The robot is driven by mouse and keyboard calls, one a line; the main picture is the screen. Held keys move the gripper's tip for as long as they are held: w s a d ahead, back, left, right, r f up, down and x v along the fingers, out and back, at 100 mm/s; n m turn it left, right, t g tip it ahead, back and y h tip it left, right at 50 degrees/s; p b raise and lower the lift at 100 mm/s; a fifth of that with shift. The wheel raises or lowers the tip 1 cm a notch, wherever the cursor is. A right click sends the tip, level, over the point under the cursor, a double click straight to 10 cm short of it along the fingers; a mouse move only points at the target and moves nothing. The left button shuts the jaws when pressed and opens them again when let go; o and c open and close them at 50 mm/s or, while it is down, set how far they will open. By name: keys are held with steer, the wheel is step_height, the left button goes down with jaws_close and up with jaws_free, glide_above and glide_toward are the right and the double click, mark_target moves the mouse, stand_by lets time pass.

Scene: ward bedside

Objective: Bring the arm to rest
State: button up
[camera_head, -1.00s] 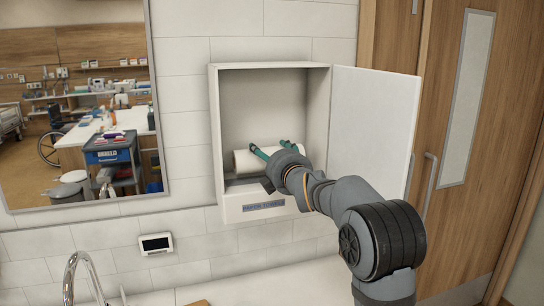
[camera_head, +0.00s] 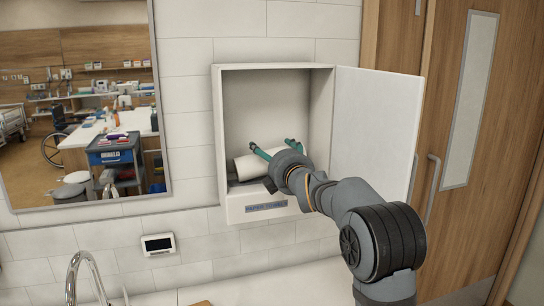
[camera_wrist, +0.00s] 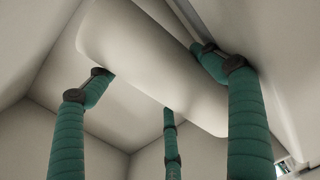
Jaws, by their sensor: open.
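My arm reaches into an open white wall cabinet (camera_head: 221,130). My gripper (camera_head: 271,146) is inside it, with its teal fingers spread apart at a white roll (camera_head: 245,168). The roll lies tilted in the lower part of the cabinet, its right end higher; my wrist covers part of it. In the wrist view, the fingers (camera_wrist: 155,72) stand apart around the pale roll (camera_wrist: 150,50), which runs diagonally close ahead. I cannot tell whether any finger touches it.
The cabinet door (camera_head: 376,125) stands open to the right of my arm. A wooden door (camera_head: 485,150) with a metal handle is farther right. A mirror (camera_head: 80,100) hangs at left. A tap (camera_head: 85,275) and a small wall display (camera_head: 158,244) are below.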

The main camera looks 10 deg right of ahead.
steer(key=shift+f, duration=0.65)
steer(key=shift+s+d+b, duration=0.1)
steer(key=shift+s+b, duration=0.3)
steer(key=shift+b, duration=0.05)
steer(key=shift+s+d+r+b, duration=0.15)
steer(key=shift+s+b, duration=0.4)
steer(key=shift+s, duration=0.5)
steer(key=shift+s+d+b, duration=0.1)
steer(key=shift+s+b, duration=0.45)
steer(key=shift+s, duration=0.5)
steer(key=s+d+r+b, duration=0.1)
steer(key=s+d+b, duration=0.1)
steer(key=s+b, duration=1.2)
steer(key=s, duration=0.3)
steer(key=shift+s+b, duration=0.15)
steer(key=shift+b, duration=0.15)
steer(key=shift+r, duration=0.1)
